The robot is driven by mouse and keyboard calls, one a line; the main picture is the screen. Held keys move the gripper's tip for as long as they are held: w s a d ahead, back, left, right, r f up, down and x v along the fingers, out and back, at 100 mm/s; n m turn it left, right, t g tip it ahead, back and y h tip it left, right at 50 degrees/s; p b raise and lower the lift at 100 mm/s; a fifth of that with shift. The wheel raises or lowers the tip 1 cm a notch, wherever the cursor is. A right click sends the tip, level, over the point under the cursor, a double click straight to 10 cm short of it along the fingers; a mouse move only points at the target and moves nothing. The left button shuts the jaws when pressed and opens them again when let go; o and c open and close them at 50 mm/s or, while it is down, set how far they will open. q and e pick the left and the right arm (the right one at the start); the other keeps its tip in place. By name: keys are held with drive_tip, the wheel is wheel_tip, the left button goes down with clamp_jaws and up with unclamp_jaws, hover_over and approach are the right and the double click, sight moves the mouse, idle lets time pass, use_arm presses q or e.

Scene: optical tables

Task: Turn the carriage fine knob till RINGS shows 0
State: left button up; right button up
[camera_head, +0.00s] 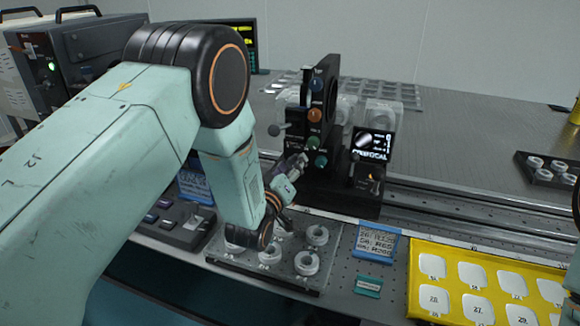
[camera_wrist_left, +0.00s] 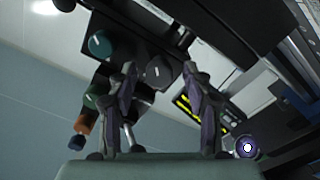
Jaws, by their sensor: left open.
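A black optical mount (camera_head: 332,95) stands on a carriage (camera_head: 345,200) on the rail. Its face carries blue, orange and green knobs, with a green knob (camera_head: 318,160) lowest. A small screen (camera_head: 373,145) beside it shows a pale shape and the word CONFOCAL; its small figures are not legible. My left gripper (camera_head: 301,162) is open just left of the low knobs. In the wrist view my open left fingers (camera_wrist_left: 162,78) spread around the line to a dark round knob (camera_wrist_left: 158,72) with a white mark; contact cannot be told. I cannot tell which knob is the carriage fine knob.
A plate with white rings (camera_head: 308,262) lies below my left wrist. A yellow tray (camera_head: 420,300) with numbered white pieces is at the lower right. A blue label card (camera_head: 376,242) lies between them. The grey table (camera_head: 470,140) behind the rail is mostly clear.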

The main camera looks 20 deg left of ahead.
use_arm(q)
drive_tip(key=s, duration=1.2)
drive_tip(key=shift+a, duration=0.2)
drive_tip(key=shift+f, duration=0.1)
